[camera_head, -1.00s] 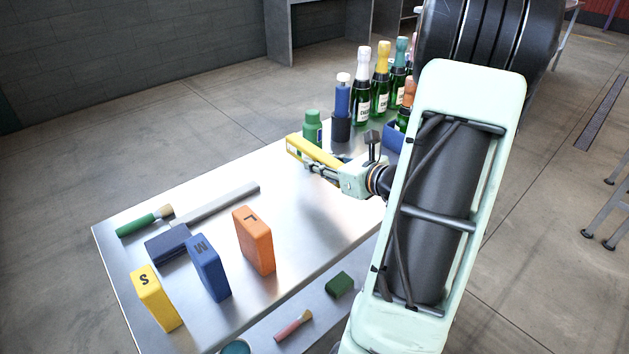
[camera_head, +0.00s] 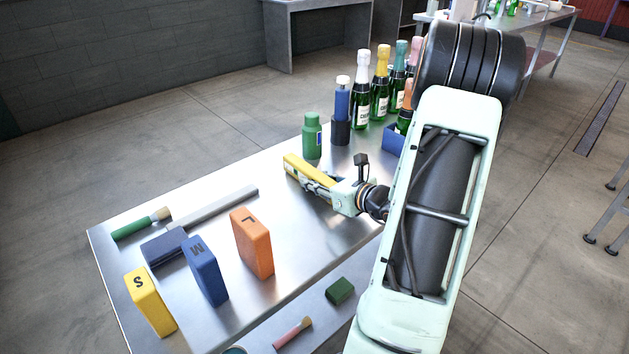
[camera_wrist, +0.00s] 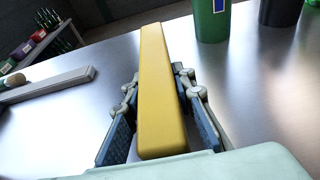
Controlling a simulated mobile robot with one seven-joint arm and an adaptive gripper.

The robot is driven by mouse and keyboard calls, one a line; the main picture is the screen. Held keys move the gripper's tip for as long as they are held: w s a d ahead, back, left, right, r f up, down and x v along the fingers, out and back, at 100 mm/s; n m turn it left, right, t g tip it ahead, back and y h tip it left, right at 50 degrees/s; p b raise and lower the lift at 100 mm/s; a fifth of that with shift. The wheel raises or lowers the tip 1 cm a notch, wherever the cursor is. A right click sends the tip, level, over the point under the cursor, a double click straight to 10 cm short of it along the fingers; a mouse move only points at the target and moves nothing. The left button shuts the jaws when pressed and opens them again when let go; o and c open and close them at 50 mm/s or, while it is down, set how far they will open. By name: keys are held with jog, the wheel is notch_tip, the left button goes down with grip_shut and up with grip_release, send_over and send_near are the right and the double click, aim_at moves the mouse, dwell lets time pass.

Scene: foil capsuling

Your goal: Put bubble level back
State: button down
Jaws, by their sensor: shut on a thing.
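The bubble level is a long yellow bar (camera_head: 304,171). It shows in the head view near the middle of the steel table. My gripper (camera_head: 318,186) is shut on it from the right side. In the wrist view the yellow bar (camera_wrist: 160,85) lies between the two dark finger pads and points away from the palm. The bar looks close above the table top; I cannot tell whether it touches. Its near end is hidden by my gripper in the head view.
Champagne bottles (camera_head: 380,88) stand farther back. Yellow, blue and orange blocks (camera_head: 252,243), a grey bar (camera_head: 220,207) and a green brush (camera_head: 140,223) occupy the front left.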

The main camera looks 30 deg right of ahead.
jog(key=c, duration=1.6)
grip_release()
jog(key=shift+f, duration=0.15)
jog(key=shift+r, duration=0.2)
jog(key=shift+s+r, duration=0.1)
jog(key=shift+s, duration=0.15)
jog(key=p+v, duration=0.1)
jog(key=v, duration=1)
jog(key=shift+s+p, duration=0.25)
jog(key=shift+p, duration=0.15)
